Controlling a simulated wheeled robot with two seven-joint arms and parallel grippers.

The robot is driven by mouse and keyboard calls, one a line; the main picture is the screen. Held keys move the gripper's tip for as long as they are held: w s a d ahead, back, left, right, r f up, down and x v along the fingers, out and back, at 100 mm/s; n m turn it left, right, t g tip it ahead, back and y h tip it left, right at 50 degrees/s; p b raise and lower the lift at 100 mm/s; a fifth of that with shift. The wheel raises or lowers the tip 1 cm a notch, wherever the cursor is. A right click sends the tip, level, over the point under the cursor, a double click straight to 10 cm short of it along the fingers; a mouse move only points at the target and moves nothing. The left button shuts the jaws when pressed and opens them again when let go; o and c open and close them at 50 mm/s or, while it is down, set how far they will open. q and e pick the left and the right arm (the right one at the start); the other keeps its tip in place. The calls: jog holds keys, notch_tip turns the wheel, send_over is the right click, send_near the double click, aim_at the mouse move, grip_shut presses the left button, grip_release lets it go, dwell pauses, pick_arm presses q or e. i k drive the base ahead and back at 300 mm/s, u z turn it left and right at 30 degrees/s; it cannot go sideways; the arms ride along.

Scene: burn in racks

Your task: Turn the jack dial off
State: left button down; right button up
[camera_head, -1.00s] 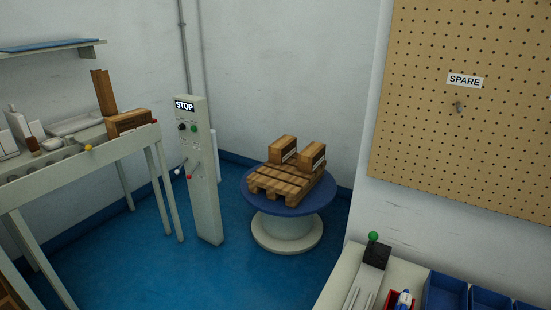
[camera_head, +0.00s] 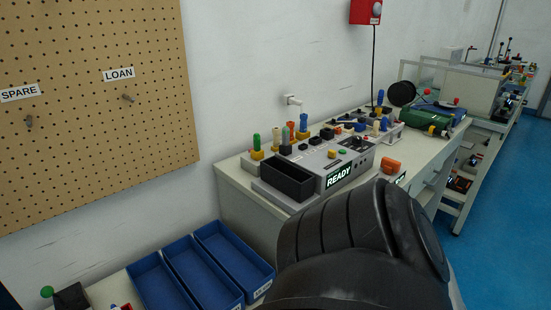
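I cannot pick out a jack dial for sure in the head view. A grey console (camera_head: 325,188) with a lit READY display (camera_head: 339,176) stands on the bench right of centre. Its top carries small controls, among them a yellow knob (camera_head: 332,154), a green button (camera_head: 343,152) and a black part near its back right; they are too small to read. A large dark rounded part, likely my own arm, covers the bottom centre. Neither of my grippers shows.
Blue bins (camera_head: 206,268) sit at the lower left, under a pegboard (camera_head: 95,110) marked SPARE and LOAN. The grey bench (camera_head: 235,188) holds several coloured-handled pieces and a green machine (camera_head: 425,118). Blue floor (camera_head: 500,215) is open at right.

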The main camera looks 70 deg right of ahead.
aim_at(356, 140)
jog(key=u, duration=1.2)
jog(key=k, duration=2.25)
jog(key=z, duration=0.9)
